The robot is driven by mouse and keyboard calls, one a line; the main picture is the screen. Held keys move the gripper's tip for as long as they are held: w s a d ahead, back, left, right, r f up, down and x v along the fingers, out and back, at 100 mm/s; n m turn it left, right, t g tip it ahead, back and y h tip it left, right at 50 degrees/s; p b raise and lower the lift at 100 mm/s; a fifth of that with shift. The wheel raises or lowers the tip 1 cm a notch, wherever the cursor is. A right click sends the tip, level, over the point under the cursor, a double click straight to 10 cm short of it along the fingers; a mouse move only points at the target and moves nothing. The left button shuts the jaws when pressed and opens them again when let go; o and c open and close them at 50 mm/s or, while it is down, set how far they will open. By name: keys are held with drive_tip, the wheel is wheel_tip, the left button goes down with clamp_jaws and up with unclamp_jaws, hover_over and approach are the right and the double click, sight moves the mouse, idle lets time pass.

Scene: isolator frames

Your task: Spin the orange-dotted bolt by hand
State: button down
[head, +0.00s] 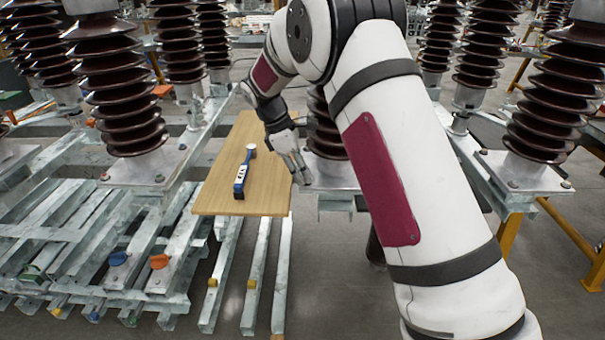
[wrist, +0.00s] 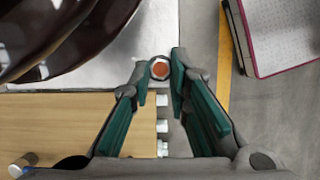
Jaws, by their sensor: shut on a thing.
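The orange-dotted bolt (wrist: 160,69) shows in the wrist view as a hex head with an orange dot on top. It stands at the corner of a pale metal base plate (wrist: 105,68), beside a dark brown ribbed insulator (wrist: 60,35). My gripper (wrist: 161,76) has its two green-padded fingers on either side of the bolt head, shut on it at the fingertips. In the head view my gripper (head: 303,176) is at the left front corner of the middle insulator's plate (head: 335,176). The bolt itself is hidden there.
A wooden board (head: 225,192) lies left of my gripper, with a blue-handled tool (head: 242,175) on it. Other brown insulators (head: 115,85) stand on metal frames around. Bare floor (head: 330,270) shows in front of the middle plate.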

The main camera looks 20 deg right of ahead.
drive_tip(key=shift+w+d+m+g+y+b, duration=0.1)
drive_tip(key=shift+m+g+y+b, duration=0.25)
drive_tip(key=shift+m, duration=0.7)
drive_tip(key=shift+w+m+g+y+b, duration=0.15)
drive_tip(key=shift+m+g, duration=0.3)
drive_tip(key=shift+m, duration=0.6)
drive_tip(key=shift+s, duration=0.1)
drive_tip(key=c, duration=1.5)
unclamp_jaws()
drive_tip(key=v, duration=1.2)
